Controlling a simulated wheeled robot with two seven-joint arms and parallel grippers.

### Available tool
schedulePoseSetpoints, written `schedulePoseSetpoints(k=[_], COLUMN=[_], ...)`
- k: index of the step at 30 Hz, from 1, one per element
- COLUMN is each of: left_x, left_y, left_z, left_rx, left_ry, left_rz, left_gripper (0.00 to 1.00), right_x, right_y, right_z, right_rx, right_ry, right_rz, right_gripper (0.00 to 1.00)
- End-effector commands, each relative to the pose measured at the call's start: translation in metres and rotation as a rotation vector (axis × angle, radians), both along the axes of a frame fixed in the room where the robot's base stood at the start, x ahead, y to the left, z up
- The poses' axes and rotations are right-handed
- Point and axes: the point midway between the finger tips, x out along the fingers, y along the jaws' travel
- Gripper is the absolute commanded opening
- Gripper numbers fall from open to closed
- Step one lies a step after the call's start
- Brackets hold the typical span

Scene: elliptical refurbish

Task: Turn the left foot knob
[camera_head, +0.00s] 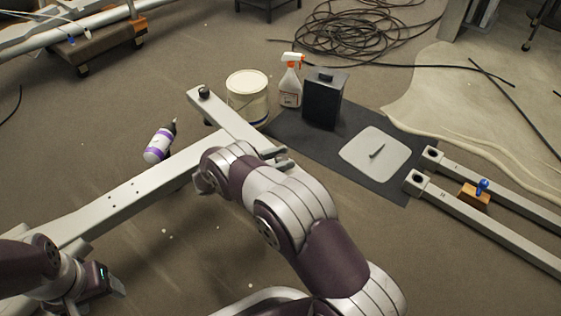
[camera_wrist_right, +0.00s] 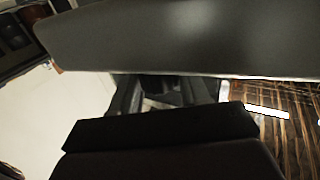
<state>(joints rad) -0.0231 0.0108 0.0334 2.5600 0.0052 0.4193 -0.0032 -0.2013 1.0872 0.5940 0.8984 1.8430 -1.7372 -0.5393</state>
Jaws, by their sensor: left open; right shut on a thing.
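A pale grey machine frame lies on the floor, with a long beam (camera_head: 115,200) meeting a crossbar (camera_head: 229,122). A black foot knob (camera_head: 204,93) sits at the crossbar's far-left end. My right arm reaches over the crossbar's near-right end, where its gripper (camera_head: 276,157) is shut on a small dark thing, seemingly the other foot knob. In the right wrist view, the dark thing (camera_wrist_right: 160,88) shows between the fingers, largely hidden by a grey bar across the top. My left gripper (camera_head: 113,285) is open and low at the left, beside the beam, apart from both knobs.
A white bucket (camera_head: 247,97), spray bottle (camera_head: 290,80) and black box (camera_head: 322,99) stand behind the crossbar. A dark mat (camera_head: 284,129) carries a pale plate (camera_head: 362,155). Two rails (camera_head: 480,225) lie at right.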

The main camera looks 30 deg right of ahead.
Motion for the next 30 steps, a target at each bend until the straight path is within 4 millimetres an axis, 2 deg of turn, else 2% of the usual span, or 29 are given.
schedulePoseSetpoints(k=[16, 17, 18, 19, 27, 30], left_x=[0.0, 0.0, 0.0, 0.0, 0.0, 0.0], left_y=[0.0, 0.0, 0.0, 0.0, 0.0, 0.0], left_z=[-0.0026, -0.0026, -0.0026, -0.0026, -0.0019, 0.0029], left_rx=[0.0, 0.0, 0.0, 0.0, 0.0, 0.0], left_ry=[0.0, 0.0, 0.0, 0.0, 0.0, 0.0], left_rz=[0.0, 0.0, 0.0, 0.0, 0.0, 0.0], left_gripper=[0.65, 0.65, 0.65, 0.65, 0.65, 0.65], right_x=[0.0003, 0.0002, 0.0002, 0.0002, 0.0003, 0.0014], right_y=[-0.0012, -0.0013, -0.0013, -0.0013, 0.0, 0.007], right_z=[0.0003, 0.0004, 0.0004, 0.0004, 0.0006, 0.0025], right_rx=[-0.001, -0.001, -0.001, -0.001, -0.001, -0.002], right_ry=[-0.001, -0.001, -0.001, -0.001, -0.001, -0.001], right_rz=[-0.025, -0.025, -0.025, -0.025, -0.024, -0.024], right_gripper=[0.15, 0.49, 0.62, 0.66, 0.66, 0.66])
